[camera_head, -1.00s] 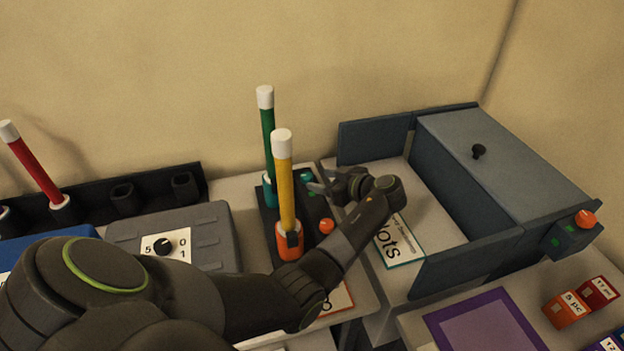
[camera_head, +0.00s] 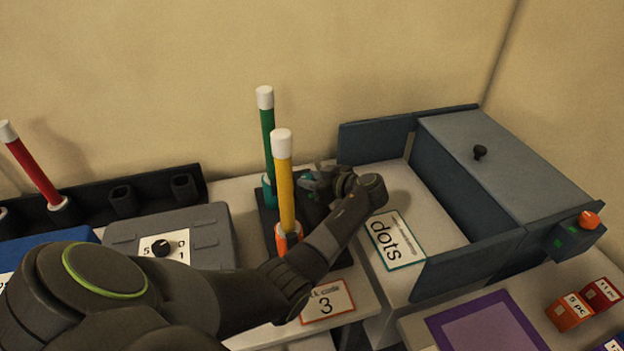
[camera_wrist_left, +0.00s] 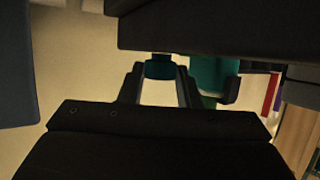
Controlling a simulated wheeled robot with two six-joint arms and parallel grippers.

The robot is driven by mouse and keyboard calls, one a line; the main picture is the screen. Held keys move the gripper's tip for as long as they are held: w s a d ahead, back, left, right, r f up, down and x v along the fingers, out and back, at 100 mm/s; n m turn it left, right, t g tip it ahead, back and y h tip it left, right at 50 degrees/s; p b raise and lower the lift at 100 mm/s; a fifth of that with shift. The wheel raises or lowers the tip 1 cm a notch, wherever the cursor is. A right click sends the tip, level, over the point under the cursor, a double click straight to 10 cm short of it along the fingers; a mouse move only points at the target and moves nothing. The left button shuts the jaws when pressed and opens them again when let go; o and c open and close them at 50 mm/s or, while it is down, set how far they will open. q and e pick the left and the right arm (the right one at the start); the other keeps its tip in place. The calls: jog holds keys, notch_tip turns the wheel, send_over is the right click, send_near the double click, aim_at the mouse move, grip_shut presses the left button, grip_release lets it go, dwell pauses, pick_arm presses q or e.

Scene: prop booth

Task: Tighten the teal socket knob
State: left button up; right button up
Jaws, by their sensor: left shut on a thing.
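The teal socket (camera_head: 269,190) stands on the black base and holds an upright green stick (camera_head: 268,135) with a white top. My left gripper (camera_head: 309,181) is at the right side of this socket, shut on the teal knob. In the left wrist view the teal knob (camera_wrist_left: 159,69) sits between the two fingertips, with the teal socket (camera_wrist_left: 212,74) beside it. The head view mostly hides the knob behind the gripper. My right gripper is not in view.
A yellow stick (camera_head: 285,190) stands in an orange socket (camera_head: 283,240) close in front. A grey-blue drawer box (camera_head: 505,160) and a "dots" card (camera_head: 396,240) are to the right. A grey dial box (camera_head: 205,235) and a black rack (camera_head: 150,190) are to the left.

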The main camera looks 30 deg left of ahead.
pick_arm(q)
jog(key=shift+s+m+t+h, duration=0.2)
jog(key=shift+m+t+h, duration=0.1)
jog(key=shift+m+t, duration=0.85)
jog(key=o, duration=1)
jog(key=shift+c, duration=0.2)
jog(key=shift+d, duration=0.1)
jog(key=b+v, duration=0.1)
jog(key=v, duration=1)
jog(key=shift+s+d+r+b, duration=0.15)
jog(key=shift+s+d+b, duration=0.05)
jog(key=shift+d+b, duration=0.15)
